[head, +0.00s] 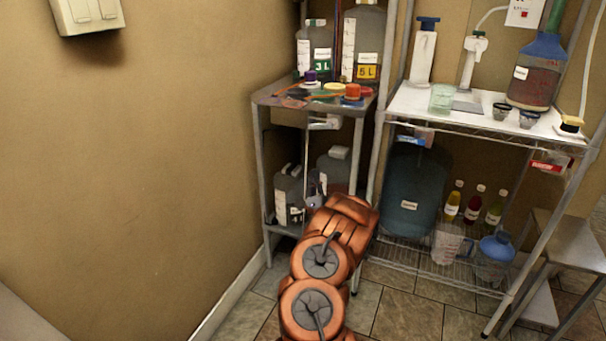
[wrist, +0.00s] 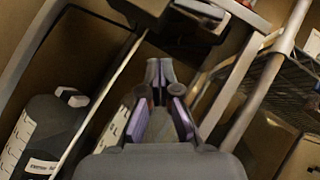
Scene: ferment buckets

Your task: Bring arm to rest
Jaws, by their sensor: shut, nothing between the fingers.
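My arm is orange and reaches forward from the bottom middle of the head view toward the left shelf unit. My gripper shows in the wrist view (wrist: 158,70), with its grey and purple fingers shut and empty. In the head view the gripper is mostly hidden behind my arm, near the lower shelf. The fingers point toward the underside of the small shelf (head: 262,97), among the shelf posts. A dark jug (wrist: 45,130) with a white label stands to the left of the gripper in the wrist view, apart from it.
The left unit's lower shelf holds a grey jug (head: 289,197). A wire rack (head: 490,140) stands to the right with a large dark blue container (head: 414,190) and several bottles. A stool (head: 565,245) is at the far right. A bare wall (head: 150,150) is at left.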

